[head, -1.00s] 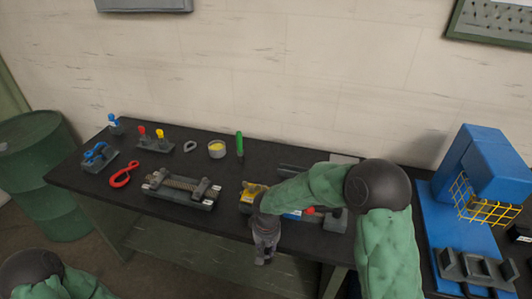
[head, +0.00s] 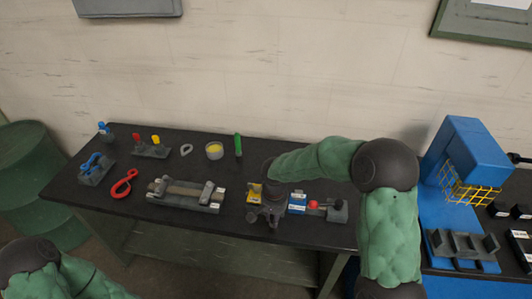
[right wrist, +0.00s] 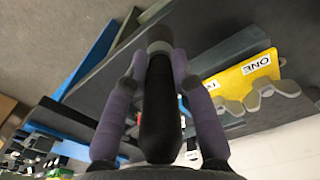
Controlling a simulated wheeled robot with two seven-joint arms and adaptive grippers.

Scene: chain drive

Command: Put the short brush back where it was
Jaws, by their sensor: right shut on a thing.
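The yellow block with a "ONE" label (right wrist: 245,80) shows at the right of the wrist view. My left gripper is out of view; only part of my left arm shows.
A chain fixture (head: 187,207) lies left of the gripper, and a blue block (head: 297,203) and red-knobbed fixture (head: 335,210) lie right. A green upright thing (head: 238,145) and a yellow-filled cup (head: 214,150) stand behind. Red pliers-like tool (head: 124,184) is at left.

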